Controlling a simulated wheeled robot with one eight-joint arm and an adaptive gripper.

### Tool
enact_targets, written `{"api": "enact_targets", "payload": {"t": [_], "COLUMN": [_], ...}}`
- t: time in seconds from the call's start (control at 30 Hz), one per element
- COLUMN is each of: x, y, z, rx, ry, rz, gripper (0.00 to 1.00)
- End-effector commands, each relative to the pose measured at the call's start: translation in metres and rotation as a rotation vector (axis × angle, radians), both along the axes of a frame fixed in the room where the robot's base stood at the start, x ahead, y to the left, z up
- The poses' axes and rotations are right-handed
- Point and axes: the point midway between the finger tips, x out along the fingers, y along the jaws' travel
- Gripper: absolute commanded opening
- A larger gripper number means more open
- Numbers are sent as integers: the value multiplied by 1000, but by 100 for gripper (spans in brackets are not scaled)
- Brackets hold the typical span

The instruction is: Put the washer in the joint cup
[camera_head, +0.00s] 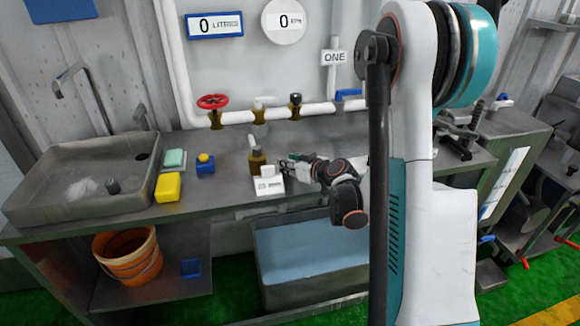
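A brass-coloured fitting (257,161) stands upright on the metal counter, with a short pale stem rising above it. It may be the joint cup; its opening is too small to make out. My gripper (287,166) reaches in from the right, low over the counter, just right of the fitting. It is small and dark, and I cannot tell whether its fingers are open or shut. I cannot pick out a washer; it may be hidden or too small to see. A white block-like holder (268,184) stands at the counter's front edge, just below and left of the gripper.
A white pipe with a red valve wheel (213,101) runs behind. An orange bucket (128,254) stands below.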

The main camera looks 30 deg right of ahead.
Motion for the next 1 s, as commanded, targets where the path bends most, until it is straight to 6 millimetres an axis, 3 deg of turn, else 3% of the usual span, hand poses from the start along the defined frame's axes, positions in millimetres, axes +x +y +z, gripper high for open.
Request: {"api": "enact_targets", "payload": {"t": [0.27,0.3,0.37,0.8,1.0], "x": [0,0,0,0,-30], "y": [0,0,0,0,-4], "z": [-3,-2,-1,3,16], "rx": [0,0,0,0,0], "ry": [0,0,0,0,0], "rz": [0,0,0,0,-3], "gripper": [9,36,49,49,49]}}
